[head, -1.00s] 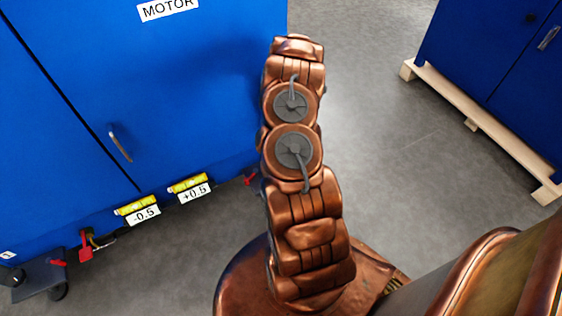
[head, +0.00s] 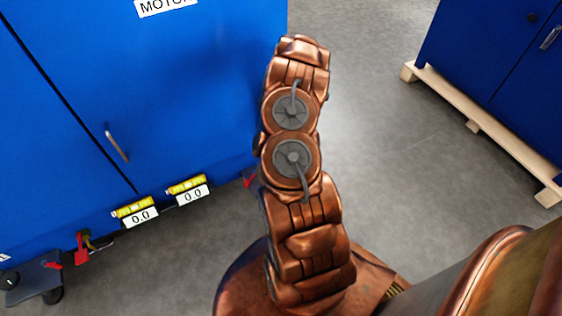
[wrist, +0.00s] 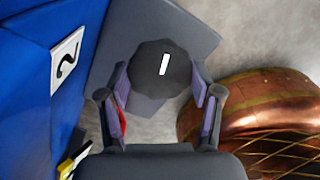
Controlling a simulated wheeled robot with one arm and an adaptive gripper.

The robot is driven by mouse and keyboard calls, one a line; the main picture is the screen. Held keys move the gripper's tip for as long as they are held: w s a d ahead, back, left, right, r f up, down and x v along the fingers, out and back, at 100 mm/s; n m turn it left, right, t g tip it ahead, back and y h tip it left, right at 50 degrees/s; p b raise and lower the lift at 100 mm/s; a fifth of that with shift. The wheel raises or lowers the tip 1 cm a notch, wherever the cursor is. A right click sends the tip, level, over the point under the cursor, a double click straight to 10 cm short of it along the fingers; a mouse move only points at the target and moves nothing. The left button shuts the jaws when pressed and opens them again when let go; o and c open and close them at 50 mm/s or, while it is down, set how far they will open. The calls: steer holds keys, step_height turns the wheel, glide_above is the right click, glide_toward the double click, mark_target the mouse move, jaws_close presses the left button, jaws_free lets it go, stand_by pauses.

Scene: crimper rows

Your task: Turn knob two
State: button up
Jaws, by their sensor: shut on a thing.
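Knob two is a dark, lobed round knob (wrist: 160,66) with a white mark on its top, in the wrist view. It stands on a grey plate (wrist: 196,34) beside the blue cabinet, next to a white label with a 2 (wrist: 66,62). My gripper (wrist: 160,88) is shut on the knob, with one finger on each side. The white mark points nearly straight up in the picture, tilted slightly right. In the head view my arm hides knob two and my gripper.
The blue cabinet (head: 200,80) carries two yellow levels (head: 134,207) (head: 187,185) with readouts 0.0 and 0.0. Another dark knob (head: 9,280) is at the lower left. A blue cabinet on a wooden pallet (head: 480,123) stands right. Grey floor between is clear.

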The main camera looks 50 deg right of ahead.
steer(key=o, duration=1.1)
steer(key=shift+o, duration=0.2)
step_height(320, 180, up, 12)
stand_by(0.8)
